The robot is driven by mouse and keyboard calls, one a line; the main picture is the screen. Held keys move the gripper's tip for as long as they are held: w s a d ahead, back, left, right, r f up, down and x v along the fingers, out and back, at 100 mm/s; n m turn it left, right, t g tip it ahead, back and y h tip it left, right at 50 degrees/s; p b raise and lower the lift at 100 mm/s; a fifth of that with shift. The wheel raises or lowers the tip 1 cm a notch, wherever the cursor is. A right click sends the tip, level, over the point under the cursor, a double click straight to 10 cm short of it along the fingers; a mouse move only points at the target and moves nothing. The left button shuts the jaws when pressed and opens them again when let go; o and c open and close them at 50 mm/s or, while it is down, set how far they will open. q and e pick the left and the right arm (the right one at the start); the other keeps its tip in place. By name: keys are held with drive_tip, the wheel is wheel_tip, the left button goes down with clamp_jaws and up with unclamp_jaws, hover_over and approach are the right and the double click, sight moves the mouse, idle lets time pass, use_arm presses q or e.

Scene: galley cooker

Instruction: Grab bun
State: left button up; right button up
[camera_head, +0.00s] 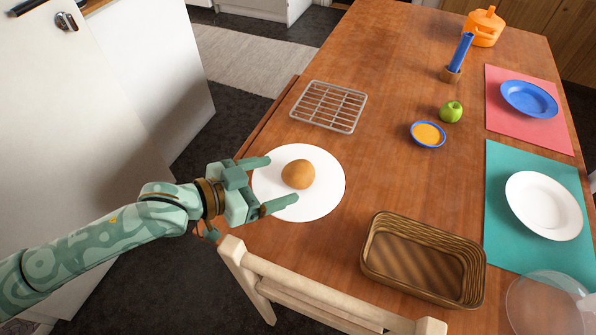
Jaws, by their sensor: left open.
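A round brown bun (298,174) sits near the middle of a white round plate or mat (318,205) at the table's left edge. My left gripper (277,182) is open and reaches in from the left over the white disc. Its two fingers point right, toward the bun, one on the far side and one on the near side. The bun lies just beyond or between the fingertips; I cannot tell whether they touch it. My right gripper does not show.
A wire rack (329,107) lies behind the white disc. A wicker basket (423,258) stands empty at the front right. A chair (300,290) is against the near edge. A small bowl (428,135) and a green apple (451,112) sit further right. The table's middle is clear.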

sight(288, 174)
use_arm(q)
drive_tip(key=shift+x, duration=0.8)
drive_tip(key=b+x, duration=0.3)
drive_tip(key=x, duration=0.1)
drive_tip(key=shift+w+d, duration=0.25)
drive_tip(key=shift+d, duration=0.2)
drive_tip(key=shift+r, duration=0.15)
drive_tip(key=c, duration=1)
drive_tip(key=shift+o, duration=0.2)
